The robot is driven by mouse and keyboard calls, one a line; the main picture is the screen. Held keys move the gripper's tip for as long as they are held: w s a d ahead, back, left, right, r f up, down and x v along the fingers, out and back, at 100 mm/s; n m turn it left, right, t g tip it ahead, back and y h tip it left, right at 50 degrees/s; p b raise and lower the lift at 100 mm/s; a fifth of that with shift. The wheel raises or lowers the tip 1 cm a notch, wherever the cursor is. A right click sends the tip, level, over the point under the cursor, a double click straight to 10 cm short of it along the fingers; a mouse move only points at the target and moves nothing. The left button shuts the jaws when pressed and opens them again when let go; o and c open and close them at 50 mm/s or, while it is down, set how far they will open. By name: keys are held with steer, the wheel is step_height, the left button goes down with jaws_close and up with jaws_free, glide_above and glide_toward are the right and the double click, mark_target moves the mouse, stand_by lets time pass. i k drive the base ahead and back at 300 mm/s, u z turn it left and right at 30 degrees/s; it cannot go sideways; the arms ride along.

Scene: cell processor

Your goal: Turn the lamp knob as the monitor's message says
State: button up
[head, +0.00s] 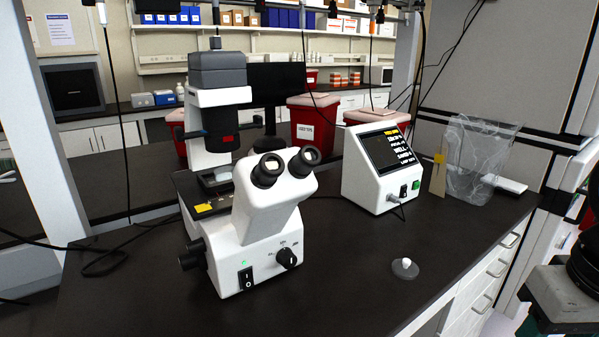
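A white microscope (262,217) stands on the dark bench, its twin eyepieces facing me. A black lamp knob (287,258) is on its lower front, with small marks around it that are too small to read. A black rocker switch (246,279) and a lit green light (243,262) are left of the knob. The monitor (388,150) is a dark screen on a white box, right of the microscope. It has a yellow heading and several white lines; the last seems to begin "LAMP", but its setting is not legible. My gripper's fingers are not in view.
A small grey disc with a white knob (405,268) lies on the bench (345,285) at front right. A clear bag (478,160) stands at the right. Red bins (313,123) are behind the microscope. Cables run over the left of the bench. The front middle is clear.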

mark_target(197, 246)
steer(key=u, duration=1.4)
steer(key=i, duration=0.25)
steer(key=u, duration=0.4)
